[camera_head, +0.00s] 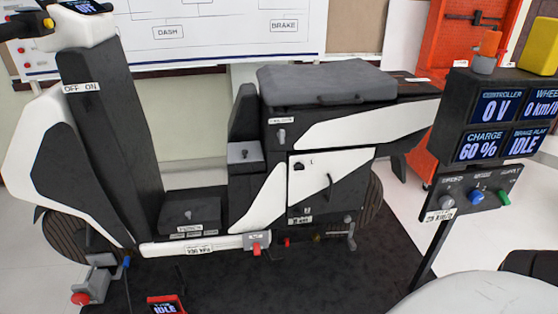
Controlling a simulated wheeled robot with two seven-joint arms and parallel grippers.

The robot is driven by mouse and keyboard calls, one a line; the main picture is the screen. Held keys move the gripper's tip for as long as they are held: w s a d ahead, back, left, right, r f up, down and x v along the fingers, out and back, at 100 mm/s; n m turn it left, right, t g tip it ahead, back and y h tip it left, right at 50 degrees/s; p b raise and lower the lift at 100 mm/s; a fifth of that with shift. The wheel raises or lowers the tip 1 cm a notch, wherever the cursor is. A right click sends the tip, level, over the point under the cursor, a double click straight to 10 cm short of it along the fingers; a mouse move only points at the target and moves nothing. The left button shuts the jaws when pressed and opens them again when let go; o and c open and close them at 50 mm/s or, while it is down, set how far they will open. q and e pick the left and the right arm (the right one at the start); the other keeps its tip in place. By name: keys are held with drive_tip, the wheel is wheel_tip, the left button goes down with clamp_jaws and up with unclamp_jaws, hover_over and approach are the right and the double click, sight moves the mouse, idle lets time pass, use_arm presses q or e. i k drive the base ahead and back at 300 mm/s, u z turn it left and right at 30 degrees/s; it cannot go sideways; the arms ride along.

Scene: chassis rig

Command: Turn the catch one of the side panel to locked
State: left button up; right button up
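The side panel (320,180) is a white plate on the scooter's dark body, below the seat, and it looks closed. Another small dark catch or mark (308,211) is near the lower edge. The turn position of either catch is too small to tell. Neither of my grippers is in view.
The scooter stands on a dark mat (340,270). A grey seat (325,82) is above the panel. A display stand (500,120) with knobs is at right. A rounded light grey surface (470,295) fills the lower right. Space before the panel looks clear.

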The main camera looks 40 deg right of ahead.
sight(298, 166)
drive_tip(key=z, duration=0.6)
drive_tip(key=i, duration=0.95)
drive_tip(key=z, duration=0.9)
